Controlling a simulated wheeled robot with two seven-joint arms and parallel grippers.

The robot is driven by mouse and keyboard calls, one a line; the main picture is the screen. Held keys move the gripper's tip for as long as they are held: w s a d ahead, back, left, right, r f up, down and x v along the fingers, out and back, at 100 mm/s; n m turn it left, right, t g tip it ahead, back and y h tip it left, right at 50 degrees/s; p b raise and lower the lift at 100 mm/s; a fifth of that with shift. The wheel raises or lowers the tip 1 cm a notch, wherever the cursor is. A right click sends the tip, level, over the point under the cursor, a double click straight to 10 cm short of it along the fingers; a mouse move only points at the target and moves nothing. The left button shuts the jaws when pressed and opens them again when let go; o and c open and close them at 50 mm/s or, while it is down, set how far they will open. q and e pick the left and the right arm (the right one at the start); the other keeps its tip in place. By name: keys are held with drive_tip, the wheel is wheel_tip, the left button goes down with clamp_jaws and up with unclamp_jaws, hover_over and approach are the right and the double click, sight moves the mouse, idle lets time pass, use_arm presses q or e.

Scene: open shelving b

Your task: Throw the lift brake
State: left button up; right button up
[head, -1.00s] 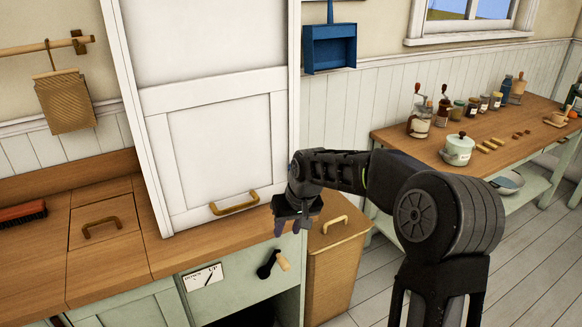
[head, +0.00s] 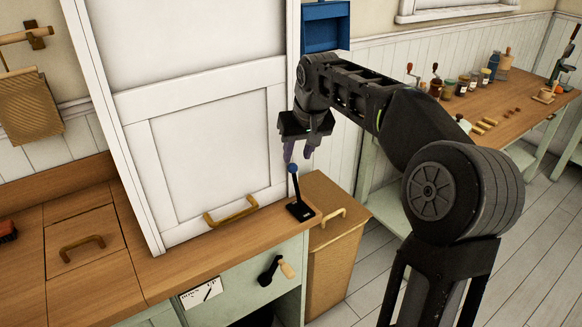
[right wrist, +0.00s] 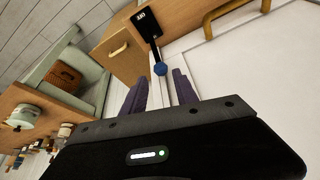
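The brake lever is a black stick with a blue knob (head: 293,169) on a black base plate (head: 301,210), at the right end of the wooden counter beside the white lift door (head: 220,150). It leans slightly to the left in the head view. My right gripper (head: 299,153) hangs just above the knob, open and empty, its purple fingers pointing down. In the right wrist view the knob (right wrist: 160,69) shows beyond the fingertips, between the two spread fingers (right wrist: 160,82). I cannot tell whether they touch it. My left gripper is not in view.
Below the counter are a crank (head: 270,268) with a wooden knob and an up/down label (head: 202,292). The door has a brass handle (head: 231,211) close to the lever. A wooden bin (head: 333,262) stands right of the counter. A side table (head: 500,125) holds jars.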

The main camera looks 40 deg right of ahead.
sight(294, 165)
drive_tip(key=p+x, duration=0.1)
drive_tip(key=x, duration=0.7)
drive_tip(key=shift+w, duration=0.1)
clamp_jaws()
idle(1.4)
